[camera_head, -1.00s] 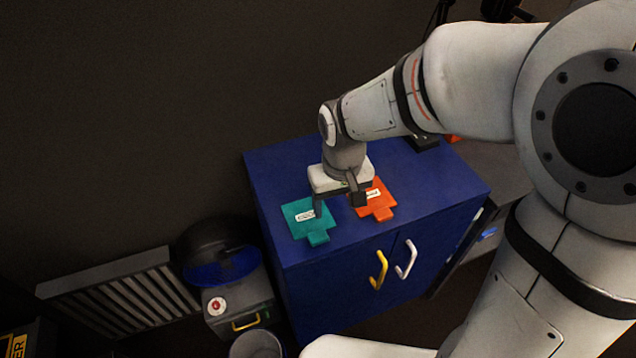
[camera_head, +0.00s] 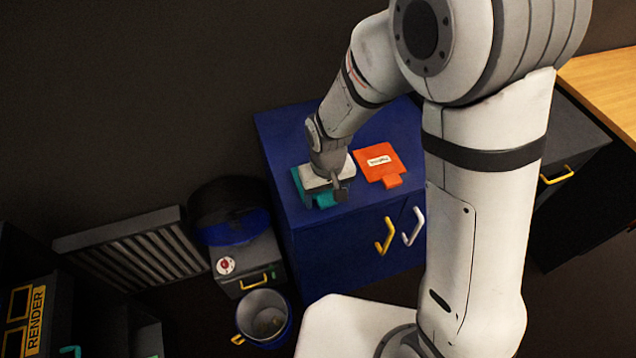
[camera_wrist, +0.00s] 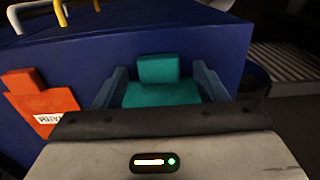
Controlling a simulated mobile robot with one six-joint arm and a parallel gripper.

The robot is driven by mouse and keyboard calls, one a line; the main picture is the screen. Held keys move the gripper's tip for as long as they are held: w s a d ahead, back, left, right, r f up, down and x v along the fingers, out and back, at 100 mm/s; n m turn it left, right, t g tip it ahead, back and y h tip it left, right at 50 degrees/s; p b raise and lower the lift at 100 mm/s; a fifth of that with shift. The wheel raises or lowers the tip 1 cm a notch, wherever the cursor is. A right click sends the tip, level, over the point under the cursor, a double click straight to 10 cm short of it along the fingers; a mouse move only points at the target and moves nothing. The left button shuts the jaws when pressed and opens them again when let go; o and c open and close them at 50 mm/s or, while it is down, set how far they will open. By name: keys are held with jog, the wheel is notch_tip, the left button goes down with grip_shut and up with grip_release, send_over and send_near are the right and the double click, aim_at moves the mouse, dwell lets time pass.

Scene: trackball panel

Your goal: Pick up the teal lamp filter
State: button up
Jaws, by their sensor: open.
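The teal lamp filter (camera_head: 326,201) lies flat on top of the blue cabinet, near its left front edge. In the head view my gripper (camera_head: 322,190) is over it and hides most of it; its tab and a strip of its left edge show. In the wrist view the teal lamp filter (camera_wrist: 160,93) lies between the two fingers of my open gripper (camera_wrist: 158,80), one on each side, with its tab pointing away. I cannot tell whether the fingers touch it. The label is hidden.
An orange filter (camera_head: 377,163) with a white label lies to the right on the blue cabinet (camera_head: 290,135). The cabinet front has a yellow handle (camera_head: 384,236) and a white handle (camera_head: 414,227). A bin (camera_head: 264,318) and a dark drawer unit (camera_head: 247,266) stand on the floor at left.

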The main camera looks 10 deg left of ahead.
jog(key=shift+c, duration=0.4)
jog(key=c, duration=0.9)
jog(key=shift+r, duration=0.15)
